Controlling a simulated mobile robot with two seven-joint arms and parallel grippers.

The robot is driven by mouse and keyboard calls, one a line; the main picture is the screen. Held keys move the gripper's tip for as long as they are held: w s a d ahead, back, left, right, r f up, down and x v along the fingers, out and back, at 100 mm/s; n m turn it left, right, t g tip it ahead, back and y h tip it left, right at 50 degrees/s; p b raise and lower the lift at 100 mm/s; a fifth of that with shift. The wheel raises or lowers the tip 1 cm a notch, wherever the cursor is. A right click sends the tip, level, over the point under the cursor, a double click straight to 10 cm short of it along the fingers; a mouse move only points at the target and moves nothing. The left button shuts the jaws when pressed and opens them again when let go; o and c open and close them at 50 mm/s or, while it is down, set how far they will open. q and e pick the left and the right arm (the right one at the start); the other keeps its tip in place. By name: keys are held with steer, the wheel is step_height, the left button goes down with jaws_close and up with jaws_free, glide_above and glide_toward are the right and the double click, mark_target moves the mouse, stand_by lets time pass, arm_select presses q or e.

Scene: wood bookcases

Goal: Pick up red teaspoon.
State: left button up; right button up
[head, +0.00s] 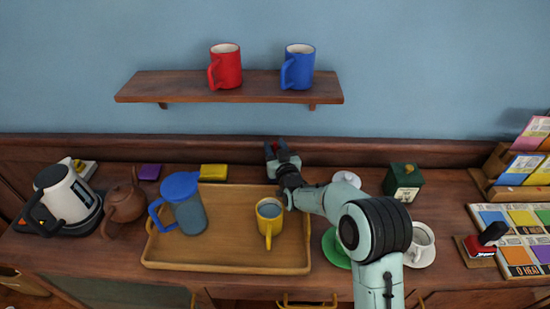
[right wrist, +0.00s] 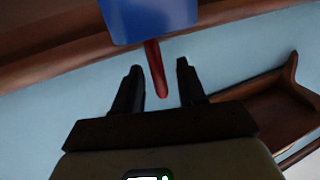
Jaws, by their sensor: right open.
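The red teaspoon (right wrist: 155,68) shows in the right wrist view as a thin red handle sticking out of a blue container (right wrist: 150,20). Its other end is hidden inside the container. My right gripper (right wrist: 161,80) is open, and the red handle's end lies between its two dark fingers, with gaps on both sides. In the head view my right gripper (head: 277,150) is at the back of the sideboard, behind the tray, with a bit of red at its fingers. It hides most of the container there. My left gripper is out of view.
A wooden tray (head: 225,262) holds a blue-lidded pitcher (head: 187,207) and a yellow mug (head: 269,217). A wall shelf (head: 165,87) with red and blue mugs hangs above. A green box (head: 403,183) and a white cup (head: 421,240) stand to the right.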

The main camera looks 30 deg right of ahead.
steer(key=shift+w, duration=0.2)
jaws_close()
steer(key=shift+r, duration=0.15)
